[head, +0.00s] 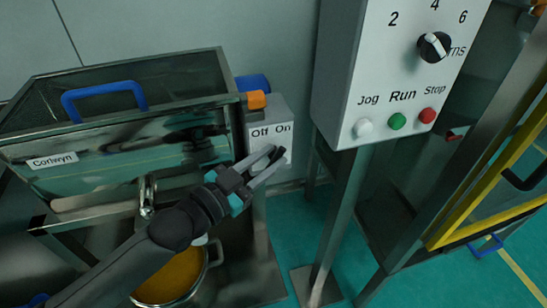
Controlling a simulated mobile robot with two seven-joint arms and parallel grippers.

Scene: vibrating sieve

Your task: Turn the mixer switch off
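The switch box (279,113) is light grey, marked "Off" and "On", and sits at the right end of the metal machine. My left gripper (276,155) reaches up from the lower left, with its fingertips just below the labels. Its two fingers are parted, with a gap between them. The switch itself is largely hidden behind the fingertips, so its position cannot be read. I cannot tell whether the fingertips touch it. My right gripper is out of view.
The metal machine (120,140) with a blue handle (103,98) fills the left. A pot (172,280) with orange contents stands below it. A grey control panel (400,75) with a dial and several buttons stands right on a post. A yellow-framed guard (500,190) is far right.

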